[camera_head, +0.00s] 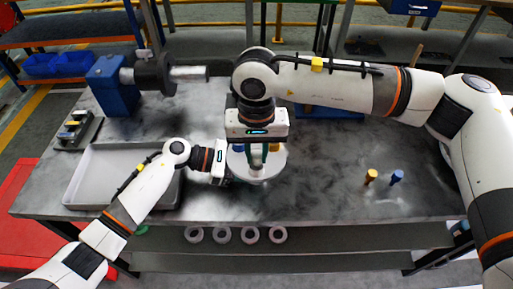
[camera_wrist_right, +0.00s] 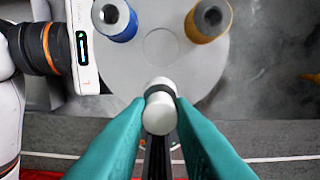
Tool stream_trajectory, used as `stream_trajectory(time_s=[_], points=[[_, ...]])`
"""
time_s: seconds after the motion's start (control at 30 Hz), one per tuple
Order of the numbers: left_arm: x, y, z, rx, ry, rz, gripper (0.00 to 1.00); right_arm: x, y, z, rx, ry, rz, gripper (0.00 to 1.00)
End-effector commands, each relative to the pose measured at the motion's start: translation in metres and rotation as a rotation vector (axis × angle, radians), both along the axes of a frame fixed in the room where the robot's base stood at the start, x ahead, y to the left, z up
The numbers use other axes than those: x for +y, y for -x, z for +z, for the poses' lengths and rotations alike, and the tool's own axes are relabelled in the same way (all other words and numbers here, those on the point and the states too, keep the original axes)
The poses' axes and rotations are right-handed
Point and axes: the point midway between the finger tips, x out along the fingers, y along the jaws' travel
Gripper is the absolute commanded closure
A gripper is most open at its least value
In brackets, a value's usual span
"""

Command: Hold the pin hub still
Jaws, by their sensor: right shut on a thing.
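The pin hub is a round light-grey disc (camera_head: 276,160) on the table's middle, also in the right wrist view (camera_wrist_right: 206,62). It carries a blue pin (camera_wrist_right: 115,20) and a yellow pin (camera_wrist_right: 208,20), both with open tops. A plain circle marks its centre. My right gripper (camera_head: 257,150) points down over the disc; its teal fingers (camera_wrist_right: 160,112) are shut on a white cylinder (camera_wrist_right: 160,118) with a dark band, near the disc's edge. My left gripper (camera_head: 224,180) is at the disc's left side. Its fingertips are too hidden to tell whether they touch the disc.
A shallow grey tray (camera_head: 75,180) lies at the left. A blue vise-like device (camera_head: 115,85) stands behind it. A loose yellow pin (camera_head: 370,177) and blue pin (camera_head: 397,177) stand at the right. Several rings (camera_head: 222,235) sit on the lower shelf. The table's right part is mostly clear.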

Motion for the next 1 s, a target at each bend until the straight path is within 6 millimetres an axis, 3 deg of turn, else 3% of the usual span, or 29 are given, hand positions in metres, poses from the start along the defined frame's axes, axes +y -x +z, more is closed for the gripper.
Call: stream_trajectory(time_s=[0.17, 0.2, 0.33, 0.7, 1.0], points=[[0.000, 0.000, 0.000, 0.001, 0.001, 0.000, 1.00, 0.000, 0.000, -0.002, 0.000, 0.000, 0.000, 1.00], [0.000, 0.000, 0.000, 0.001, 0.001, 0.000, 1.00, 0.000, 0.000, -0.002, 0.000, 0.000, 0.000, 0.74], [0.000, 0.000, 0.000, 0.001, 0.001, 0.000, 1.00, 0.000, 0.000, -0.002, 0.000, 0.000, 0.000, 0.54], [0.000, 0.000, 0.001, 0.001, 0.001, 0.000, 1.00, 0.000, -0.001, 0.004, -0.002, -0.001, 0.000, 0.54], [0.000, 0.000, 0.000, 0.001, 0.001, 0.000, 1.00, 0.001, -0.001, 0.061, -0.004, -0.002, 0.000, 0.54]])
